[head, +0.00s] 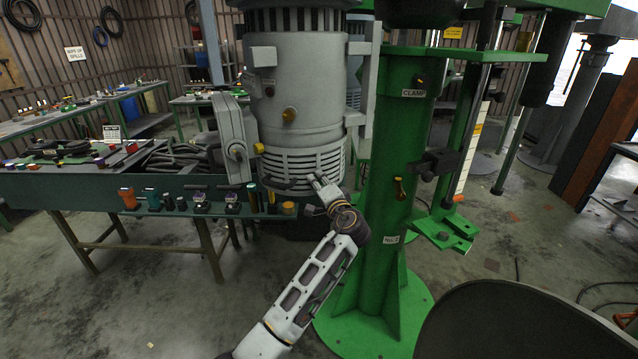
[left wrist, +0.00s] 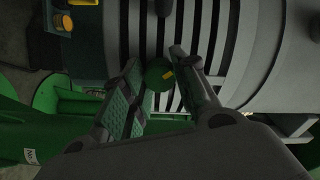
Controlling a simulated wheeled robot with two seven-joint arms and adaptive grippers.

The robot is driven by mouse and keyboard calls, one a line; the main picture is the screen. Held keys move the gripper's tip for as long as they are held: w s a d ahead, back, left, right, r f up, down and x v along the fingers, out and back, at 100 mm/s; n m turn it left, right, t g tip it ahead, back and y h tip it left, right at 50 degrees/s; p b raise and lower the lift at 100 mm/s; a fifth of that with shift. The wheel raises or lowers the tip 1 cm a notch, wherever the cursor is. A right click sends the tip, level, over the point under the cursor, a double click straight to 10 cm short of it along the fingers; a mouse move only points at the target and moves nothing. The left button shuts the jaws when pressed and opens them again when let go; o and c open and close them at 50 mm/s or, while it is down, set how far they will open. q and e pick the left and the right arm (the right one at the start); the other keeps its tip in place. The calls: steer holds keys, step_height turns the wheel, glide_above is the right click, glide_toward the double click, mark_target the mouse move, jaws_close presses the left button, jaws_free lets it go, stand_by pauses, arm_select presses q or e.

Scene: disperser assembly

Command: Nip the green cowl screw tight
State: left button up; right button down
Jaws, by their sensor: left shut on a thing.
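The green cowl screw (left wrist: 157,75) shows in the left wrist view as a round dark-green head with a small yellow mark, in front of the slotted cowl. My left gripper (left wrist: 153,68) is shut on it, with one finger on each side of the head. In the head view my left gripper (head: 321,182) reaches up to the lower front of the grey motor's vented cowl (head: 303,160). The screw is too small or hidden to make out there. I cannot tell how far the screw is turned in. My right gripper is not in view.
A green pillar (head: 395,150) marked "CLAMP" stands close right of my left gripper. A long bench (head: 50,188) with several small items runs to the left. A dark rounded surface (head: 510,325) fills the lower right. The floor in front of the bench is mostly clear.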

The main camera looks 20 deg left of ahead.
arm_select(q)
steer(key=shift+a+r, duration=0.1)
steer(key=shift+a, duration=0.15)
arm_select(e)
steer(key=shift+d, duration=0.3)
arm_select(q)
steer(key=o, duration=1)
steer(key=shift+s+a, duration=0.1)
steer(key=v, duration=1.2)
steer(key=shift+y, duration=0.3)
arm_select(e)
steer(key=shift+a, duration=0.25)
arm_select(q)
steer(key=shift+a, duration=0.1)
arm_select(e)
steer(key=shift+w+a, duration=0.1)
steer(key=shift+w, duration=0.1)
